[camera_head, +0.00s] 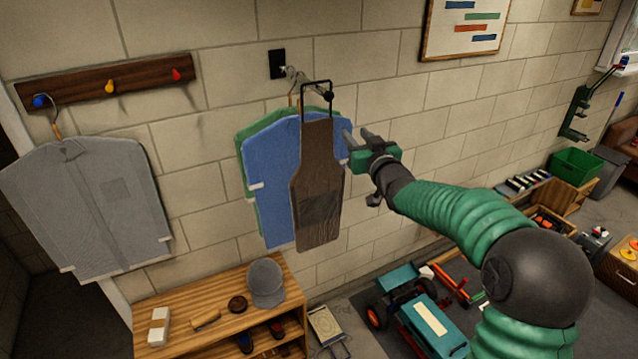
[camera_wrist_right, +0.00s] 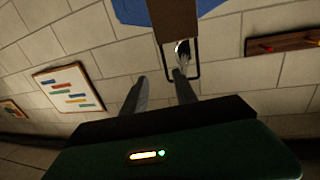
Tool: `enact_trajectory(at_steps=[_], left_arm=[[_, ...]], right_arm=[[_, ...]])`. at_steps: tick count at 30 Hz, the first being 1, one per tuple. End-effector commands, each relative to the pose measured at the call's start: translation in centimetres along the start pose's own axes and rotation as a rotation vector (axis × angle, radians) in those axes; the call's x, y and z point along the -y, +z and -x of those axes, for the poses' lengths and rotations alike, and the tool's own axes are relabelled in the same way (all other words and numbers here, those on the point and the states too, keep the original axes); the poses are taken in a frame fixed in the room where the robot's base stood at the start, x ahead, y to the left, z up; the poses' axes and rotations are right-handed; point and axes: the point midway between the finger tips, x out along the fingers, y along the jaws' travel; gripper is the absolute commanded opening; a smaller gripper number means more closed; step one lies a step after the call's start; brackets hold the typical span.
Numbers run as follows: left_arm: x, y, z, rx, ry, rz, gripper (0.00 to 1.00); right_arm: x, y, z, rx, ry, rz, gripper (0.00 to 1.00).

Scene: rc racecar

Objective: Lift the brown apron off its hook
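The brown apron (camera_head: 318,190) hangs upright in front of a blue garment (camera_head: 270,180), with its black neck loop (camera_head: 303,98) over a hook (camera_head: 328,96) on the wall. In the right wrist view, the apron's top (camera_wrist_right: 172,18), the loop (camera_wrist_right: 199,60) and the shiny hook (camera_wrist_right: 182,47) show upside down. My right gripper (camera_head: 355,133) is just right of the apron's upper part, below the loop, fingers apart and nothing visible between them. In the wrist view, one fingertip of the gripper (camera_wrist_right: 159,76) overlaps the loop; I cannot tell whether it touches. My left gripper is out of view.
A green garment (camera_head: 247,203) hangs behind the blue one. A grey garment (camera_head: 90,210) hangs left from a peg rack (camera_head: 75,84). A wooden bench (camera_head: 190,285) with a grey cap (camera_head: 266,283) stands below. The wall right of my gripper is clear up to the picture board (camera_head: 470,28).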

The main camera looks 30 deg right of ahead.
Motion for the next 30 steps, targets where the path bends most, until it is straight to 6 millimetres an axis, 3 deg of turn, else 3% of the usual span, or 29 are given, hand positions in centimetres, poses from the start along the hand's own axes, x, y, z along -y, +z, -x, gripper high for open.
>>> enact_trajectory(at_steps=[12, 17, 23, 30], left_arm=[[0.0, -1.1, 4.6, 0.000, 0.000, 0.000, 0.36], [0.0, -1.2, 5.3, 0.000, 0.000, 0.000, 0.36], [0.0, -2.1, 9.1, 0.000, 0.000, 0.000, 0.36], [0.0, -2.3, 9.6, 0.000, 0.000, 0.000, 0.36]], right_arm=[[0.2, 0.0, -9.8, 0.006, -0.002, -0.002, 0.34], [0.1, 0.1, -11.2, 0.006, -0.001, -0.001, 0.34], [0.1, -0.9, -14.3, 0.007, -0.001, -0.003, 0.34], [0.1, 0.0, -16.3, 0.007, -0.001, 0.000, 0.34]])
